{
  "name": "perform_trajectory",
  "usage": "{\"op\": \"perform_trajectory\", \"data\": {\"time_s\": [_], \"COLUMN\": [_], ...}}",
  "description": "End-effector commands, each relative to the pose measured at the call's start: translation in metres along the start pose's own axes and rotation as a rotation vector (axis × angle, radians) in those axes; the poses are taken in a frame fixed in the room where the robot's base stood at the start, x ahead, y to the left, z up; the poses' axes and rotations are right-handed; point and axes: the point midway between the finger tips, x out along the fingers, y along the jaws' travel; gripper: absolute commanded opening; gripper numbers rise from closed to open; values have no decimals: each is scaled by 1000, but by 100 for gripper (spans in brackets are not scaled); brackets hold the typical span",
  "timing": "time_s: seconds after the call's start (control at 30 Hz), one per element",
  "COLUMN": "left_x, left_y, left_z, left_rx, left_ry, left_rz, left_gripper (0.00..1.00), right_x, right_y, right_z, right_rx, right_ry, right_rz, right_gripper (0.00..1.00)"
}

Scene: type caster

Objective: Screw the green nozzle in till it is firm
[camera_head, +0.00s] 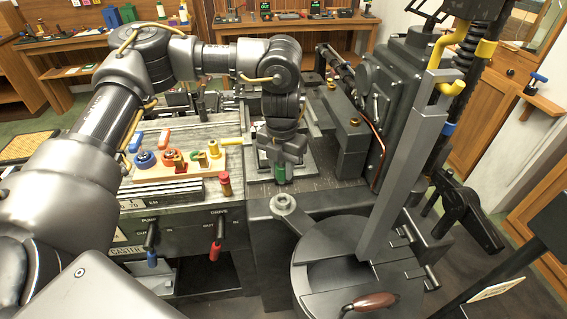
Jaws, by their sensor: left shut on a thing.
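The green nozzle (280,173) stands upright below my left gripper (281,160), at the front of the type caster's dark metal bed. Only its lower green part shows; its top is hidden between the fingers. My left gripper points straight down and is shut on the nozzle. The nozzle's bottom end sits at a pale plate (300,171); I cannot tell how deep it is seated. My right gripper does not show clearly in this view.
A wooden tray (150,174) with coloured nozzles and tools lies to the left on the slatted top. A red-topped knob (225,184) stands nearby. A round pot (345,270) with a tall grey lever (400,170) stands at front right. Levers hang below the bench edge.

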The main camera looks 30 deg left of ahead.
Motion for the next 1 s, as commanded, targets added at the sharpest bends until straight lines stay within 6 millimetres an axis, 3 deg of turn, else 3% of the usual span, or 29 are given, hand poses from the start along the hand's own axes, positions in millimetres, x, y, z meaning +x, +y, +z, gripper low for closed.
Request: {"op": "perform_trajectory", "data": {"time_s": [0.5, 1.0], "left_x": [-2, 47], "left_y": [-2, -1], "left_z": [2, 1], "left_rx": [2, -1], "left_ry": [2, 2], "left_rz": [-1, -1], "left_gripper": [5, 5], "right_x": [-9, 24], "right_y": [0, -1], "right_z": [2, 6], "right_rx": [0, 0], "right_ry": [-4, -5], "right_rz": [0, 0], "right_gripper": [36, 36]}}
